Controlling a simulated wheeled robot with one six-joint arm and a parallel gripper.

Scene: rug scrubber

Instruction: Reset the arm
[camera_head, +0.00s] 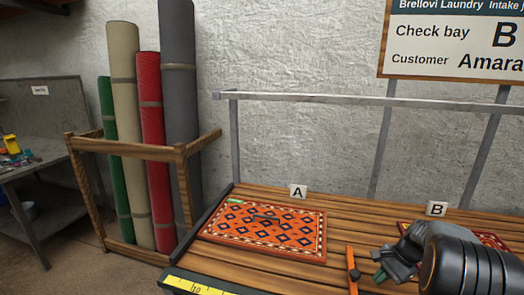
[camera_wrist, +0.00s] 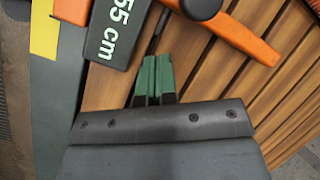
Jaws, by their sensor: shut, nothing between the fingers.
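My gripper (camera_head: 380,278) is at the lower right of the head view, over the slatted wooden bench (camera_head: 290,278). In the wrist view its green fingers (camera_wrist: 154,62) are together with nothing between them. An orange bar (camera_wrist: 240,38) lies just beyond the fingertips, beside a dark piece marked "55 cm" (camera_wrist: 117,28). I cannot tell whether the fingertips touch either of them. In the head view an upright-looking orange strip with a dark middle (camera_head: 352,268) shows left of my gripper.
An orange patterned rug (camera_head: 250,232) lies by sign A (camera_head: 298,191). Another rug (camera_head: 492,240) by sign B (camera_head: 437,208) is mostly hidden behind my arm. A yellow ruler (camera_head: 195,288) runs along the front edge. A metal rail (camera_head: 300,97) spans the back. Rolled rugs (camera_head: 150,150) stand left.

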